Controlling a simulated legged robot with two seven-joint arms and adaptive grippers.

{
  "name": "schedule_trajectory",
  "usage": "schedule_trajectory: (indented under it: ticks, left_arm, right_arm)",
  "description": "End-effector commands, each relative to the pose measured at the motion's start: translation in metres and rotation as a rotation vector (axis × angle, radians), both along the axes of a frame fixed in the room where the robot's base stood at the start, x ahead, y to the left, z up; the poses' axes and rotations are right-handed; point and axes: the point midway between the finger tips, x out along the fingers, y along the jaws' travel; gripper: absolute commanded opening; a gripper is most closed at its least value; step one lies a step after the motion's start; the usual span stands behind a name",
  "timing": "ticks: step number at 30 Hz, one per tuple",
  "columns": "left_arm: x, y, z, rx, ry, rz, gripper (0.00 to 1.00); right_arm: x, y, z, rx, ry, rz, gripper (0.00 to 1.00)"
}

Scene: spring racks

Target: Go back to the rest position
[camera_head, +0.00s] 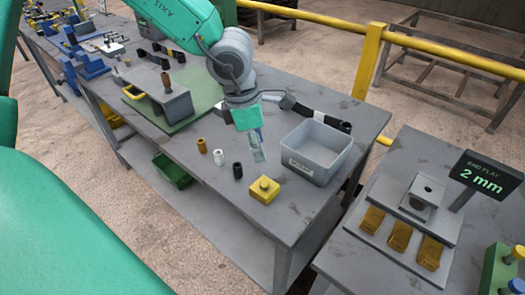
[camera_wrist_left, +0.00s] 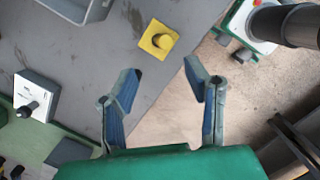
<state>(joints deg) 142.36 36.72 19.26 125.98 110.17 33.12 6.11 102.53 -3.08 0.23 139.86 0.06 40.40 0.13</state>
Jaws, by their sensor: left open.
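My left gripper (camera_head: 259,148) hangs fingers-down over the grey workbench (camera_head: 345,115), between the small cylinders and the grey bin. In the left wrist view its two fingers (camera_wrist_left: 162,82) are spread apart with nothing between them. A yellow block with a round knob (camera_head: 264,190) sits on the bench near its front edge, apart from the gripper. It also shows beyond the fingertips in the left wrist view (camera_wrist_left: 158,39). My right gripper is not in view.
A grey bin (camera_head: 318,150) stands right of the gripper. Brown (camera_head: 202,146), white (camera_head: 219,157) and black (camera_head: 237,170) cylinders stand to its left. A second table at right holds a fixture and an "END PLAY 2 mm" display (camera_head: 484,180). A yellow rail (camera_head: 450,60) runs behind.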

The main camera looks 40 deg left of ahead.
Motion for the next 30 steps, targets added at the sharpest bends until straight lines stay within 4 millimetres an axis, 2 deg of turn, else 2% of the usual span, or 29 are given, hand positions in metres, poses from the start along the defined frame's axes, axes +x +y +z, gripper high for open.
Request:
schedule_trajectory:
  ticks: [3,9,11,14,18,23,27,30]
  left_arm:
    - [-0.001,0.004,0.004,-0.005,0.001,0.003,0.42]
    - [-0.003,0.007,0.000,0.007,0.003,-0.011,0.42]
    - [-0.007,0.009,-0.008,0.041,0.008,-0.049,0.42]
    - [-0.020,0.019,-0.036,0.147,0.023,-0.186,0.42]
    - [-0.048,0.038,-0.089,0.342,0.055,-0.533,0.42]
    - [-0.084,0.052,-0.142,0.476,0.078,-1.007,0.42]
    - [-0.118,0.052,-0.178,0.492,0.071,-1.396,0.42]
    - [-0.145,0.044,-0.198,0.459,0.050,-1.641,0.42]
  right_arm:
    - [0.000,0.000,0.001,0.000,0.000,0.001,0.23]
    - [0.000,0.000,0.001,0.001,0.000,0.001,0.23]
    - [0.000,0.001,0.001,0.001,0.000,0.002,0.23]
    - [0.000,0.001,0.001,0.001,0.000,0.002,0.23]
    - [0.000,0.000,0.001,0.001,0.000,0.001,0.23]
    - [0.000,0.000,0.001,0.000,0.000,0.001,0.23]
    - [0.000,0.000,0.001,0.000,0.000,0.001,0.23]
    - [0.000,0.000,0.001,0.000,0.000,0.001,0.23]
